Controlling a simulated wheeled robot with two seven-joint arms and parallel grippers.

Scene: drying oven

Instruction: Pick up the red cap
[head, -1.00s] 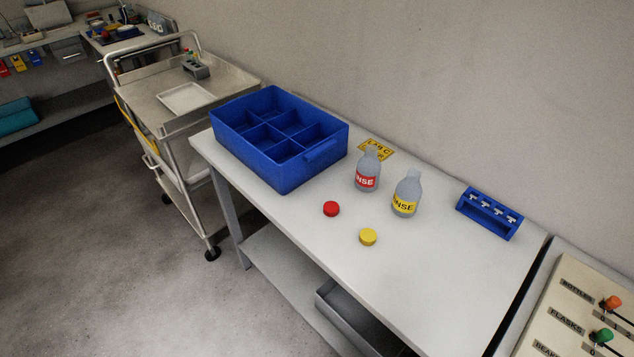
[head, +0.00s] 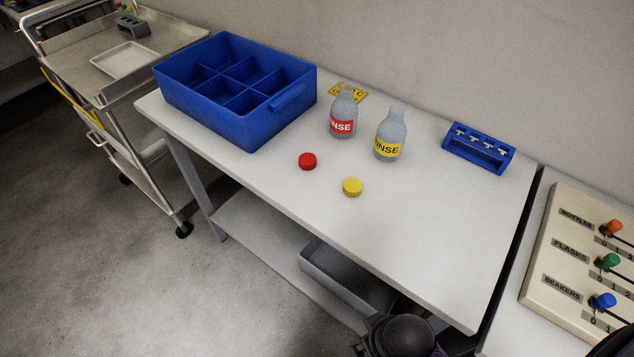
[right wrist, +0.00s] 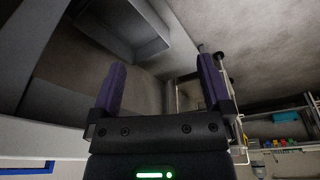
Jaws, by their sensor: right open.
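The red cap (head: 307,161) lies on the white table in the head view, in front of the bottle with the red label (head: 343,114). A yellow cap (head: 352,187) lies to its right and nearer, in front of the bottle with the yellow label (head: 390,135). My right gripper (right wrist: 162,88) is open and empty in the right wrist view, its two purple fingers apart. The red cap does not show in that view. Part of my arm shows at the bottom of the head view, well below the cap. My left gripper is not in view.
A blue divided bin (head: 215,107) stands on the table left of the caps. A blue rack (head: 479,148) stands at the back right. A panel with coloured knobs (head: 575,262) is at the right. A grey tray (head: 345,277) sits on the lower shelf. The table front is clear.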

